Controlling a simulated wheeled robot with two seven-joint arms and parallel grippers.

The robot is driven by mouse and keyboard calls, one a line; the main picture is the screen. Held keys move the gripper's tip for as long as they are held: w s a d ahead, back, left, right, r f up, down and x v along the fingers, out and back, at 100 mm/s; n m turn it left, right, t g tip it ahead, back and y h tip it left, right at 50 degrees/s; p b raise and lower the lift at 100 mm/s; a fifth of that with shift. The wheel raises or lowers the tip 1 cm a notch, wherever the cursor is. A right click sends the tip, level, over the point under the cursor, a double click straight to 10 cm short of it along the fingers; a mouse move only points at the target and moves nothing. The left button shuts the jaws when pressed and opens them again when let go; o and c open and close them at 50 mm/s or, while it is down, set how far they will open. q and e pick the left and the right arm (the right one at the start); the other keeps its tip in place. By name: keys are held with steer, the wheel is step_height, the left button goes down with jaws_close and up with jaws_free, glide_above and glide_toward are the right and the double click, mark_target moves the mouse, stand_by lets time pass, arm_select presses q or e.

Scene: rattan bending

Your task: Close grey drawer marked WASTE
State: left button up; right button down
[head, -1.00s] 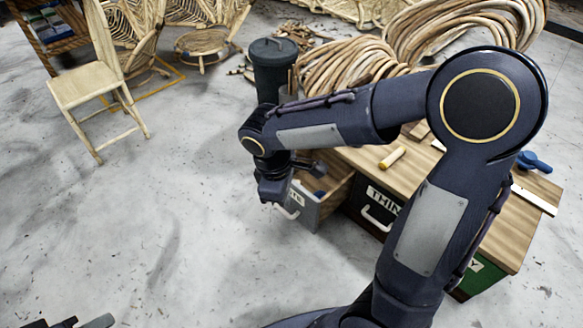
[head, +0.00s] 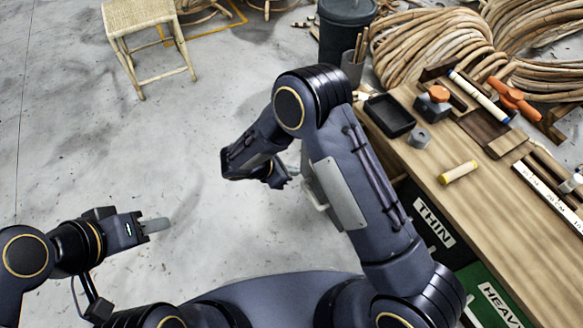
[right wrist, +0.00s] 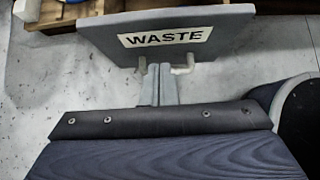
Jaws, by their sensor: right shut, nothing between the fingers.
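The grey drawer shows its front with the WASTE label (right wrist: 165,37) in the right wrist view. In the head view the grey drawer (head: 309,183) sticks out from the bench's left end, mostly hidden behind my right arm. Its pale handle (head: 316,196) shows beside the arm. My right gripper (head: 288,174) is shut and empty in front of the drawer. In the right wrist view its fingers (right wrist: 158,82) point at the front, between the handle's two ends; contact is unclear. My left gripper (head: 155,225) is over open floor at left; its finger gap is not visible.
The wooden bench (head: 440,150) holds a black tray (head: 389,116), a yellow roll (head: 459,172) and tools. Drawers marked THIN (head: 434,222) and HEAVY (head: 500,305) are below. A dark bin (head: 345,30) and rattan coils are behind. A stool (head: 140,15) stands at upper left. The middle floor is clear.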

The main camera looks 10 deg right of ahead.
steer(key=w+d+f+b, duration=0.2)
steer(key=d+f, duration=0.2)
steer(key=d, duration=0.3)
steer(key=shift+w+d+f+b, duration=0.15)
steer(key=shift+w+d+b, duration=0.2)
steer(key=shift+w+d, duration=0.05)
steer(key=shift+d, duration=0.1)
steer(key=w+d, duration=0.3)
steer(key=d, duration=0.5)
steer(key=w+d, duration=0.3)
steer(key=d, duration=0.6)
steer(key=shift+w, duration=0.15)
steer(key=shift+a, duration=0.1)
